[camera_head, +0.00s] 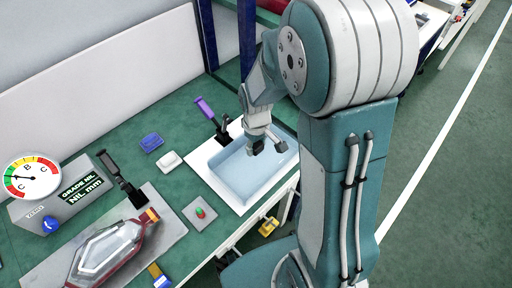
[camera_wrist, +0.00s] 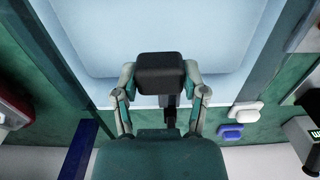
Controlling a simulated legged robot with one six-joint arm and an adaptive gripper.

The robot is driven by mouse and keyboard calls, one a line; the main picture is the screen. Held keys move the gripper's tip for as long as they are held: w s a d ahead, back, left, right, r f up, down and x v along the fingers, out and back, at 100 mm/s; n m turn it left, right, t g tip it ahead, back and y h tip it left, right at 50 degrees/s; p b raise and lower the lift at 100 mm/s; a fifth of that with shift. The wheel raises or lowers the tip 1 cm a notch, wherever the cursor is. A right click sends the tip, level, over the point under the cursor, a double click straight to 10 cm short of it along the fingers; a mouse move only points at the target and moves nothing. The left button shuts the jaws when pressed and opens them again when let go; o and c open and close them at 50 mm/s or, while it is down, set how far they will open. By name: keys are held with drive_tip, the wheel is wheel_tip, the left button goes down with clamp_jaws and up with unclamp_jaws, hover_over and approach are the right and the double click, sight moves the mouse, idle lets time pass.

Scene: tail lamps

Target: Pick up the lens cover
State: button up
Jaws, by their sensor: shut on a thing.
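A red and clear tail-lamp lens (camera_head: 108,252) lies on a grey mat at the lower left in the head view. It is the piece that looks most like a lens cover, though I cannot be sure. My gripper (camera_head: 268,146) is far to its right, over the pale blue tray (camera_head: 228,183). In the wrist view my gripper (camera_wrist: 160,85) points at the tray, and its fingers close on the sides of a dark block (camera_wrist: 160,72). I cannot tell what this block is. Its lower part is hidden.
A grey gauge box (camera_head: 62,208) stands at the left. A blue post (camera_head: 207,35) rises at the back.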

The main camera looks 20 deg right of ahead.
drive_tip(key=shift+r, duration=0.45)
drive_tip(key=r, duration=0.3)
drive_tip(key=shift+s, duration=0.25)
drive_tip(key=s+r, duration=0.9)
drive_tip(key=s, duration=0.4)
drive_tip(key=shift+s+a, duration=0.2)
drive_tip(key=shift+a, duration=0.05)
